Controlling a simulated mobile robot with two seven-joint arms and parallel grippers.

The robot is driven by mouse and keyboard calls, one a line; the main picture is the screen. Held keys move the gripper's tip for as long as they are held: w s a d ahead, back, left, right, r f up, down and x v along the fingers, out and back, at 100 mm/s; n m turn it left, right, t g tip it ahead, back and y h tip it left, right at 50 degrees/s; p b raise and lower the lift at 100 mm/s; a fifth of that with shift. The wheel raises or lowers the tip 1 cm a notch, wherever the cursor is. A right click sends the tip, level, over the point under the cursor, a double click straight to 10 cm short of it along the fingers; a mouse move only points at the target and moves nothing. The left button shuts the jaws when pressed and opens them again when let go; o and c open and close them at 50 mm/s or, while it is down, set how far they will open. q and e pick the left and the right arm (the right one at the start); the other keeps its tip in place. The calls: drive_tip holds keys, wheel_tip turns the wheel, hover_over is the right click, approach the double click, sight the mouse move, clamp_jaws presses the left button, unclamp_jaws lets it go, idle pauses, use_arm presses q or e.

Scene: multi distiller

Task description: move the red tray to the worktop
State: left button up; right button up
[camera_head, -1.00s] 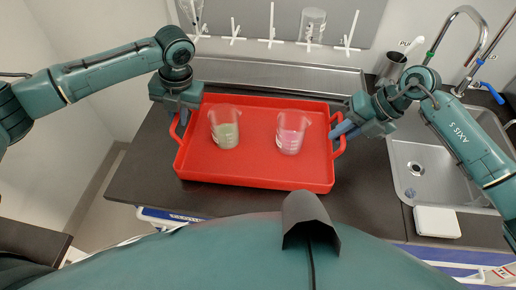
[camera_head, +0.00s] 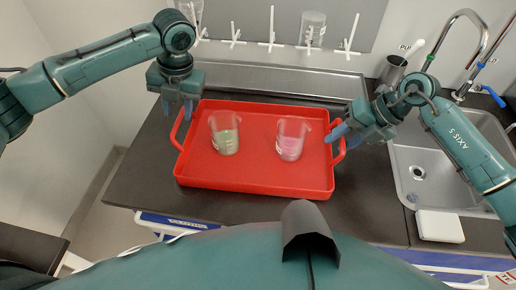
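The red tray (camera_head: 255,178) lies flat on the dark worktop (camera_head: 140,172). It carries two glass beakers: the left beaker (camera_head: 225,134) holds a pale greenish content and the right beaker (camera_head: 291,140) a pink one. My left gripper (camera_head: 178,108) is open and empty, just above the tray's left handle (camera_head: 177,130). Its two blue fingers show apart, pointing down. My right gripper (camera_head: 344,137) is at the tray's right handle (camera_head: 340,153). Its blue fingers look spread apart, and part of the handle is hidden behind them.
A sink (camera_head: 425,172) with a tap (camera_head: 450,28) is at the right. A white block (camera_head: 439,226) lies in front of it. White pegs and a glass vessel (camera_head: 312,28) are on the back rack. Bare worktop lies left of the tray.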

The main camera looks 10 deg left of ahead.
drive_tip(key=shift+d+r, duration=0.1)
drive_tip(key=shift+r, duration=0.05)
use_arm(q)
drive_tip(key=v, duration=0.7)
drive_tip(key=shift+r, duration=0.25)
use_arm(e)
drive_tip(key=v, duration=1.1)
drive_tip(key=shift+d+r, duration=0.2)
drive_tip(key=shift+r, duration=0.1)
use_arm(q)
drive_tip(key=shift+s, duration=0.15)
use_arm(e)
drive_tip(key=shift+s+f, duration=0.1)
